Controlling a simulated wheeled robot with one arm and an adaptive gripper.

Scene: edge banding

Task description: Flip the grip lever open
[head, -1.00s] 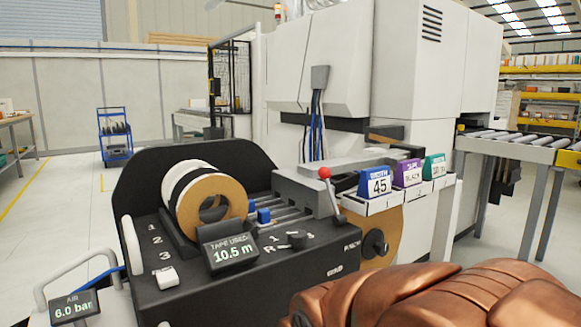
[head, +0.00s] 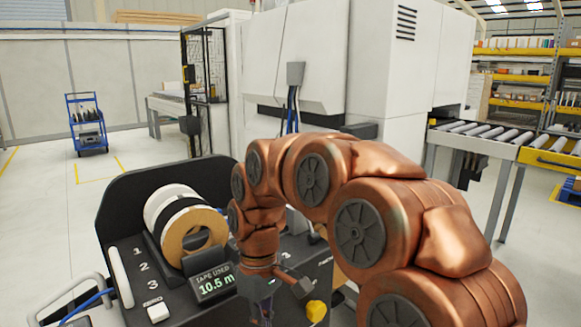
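The black edge-banding unit (head: 115,215) stands at the lower left with a tape roll (head: 163,203) on its left side. The red-knobbed lever on this unit is hidden behind my copper arm, so I cannot see whether it is up or flipped. My gripper (head: 262,312) points down over the front of the unit, right of the tape display. Its fingers are dark, small and cut by the bottom edge, so their opening is unclear. I see nothing held in it.
The tape display (head: 214,286) reads 10.5 m, close left of my gripper. A yellow block-like piece (head: 316,310) shows right of the gripper; I cannot tell what it belongs to. A roller conveyor (head: 505,138) stands at right. Open floor lies left.

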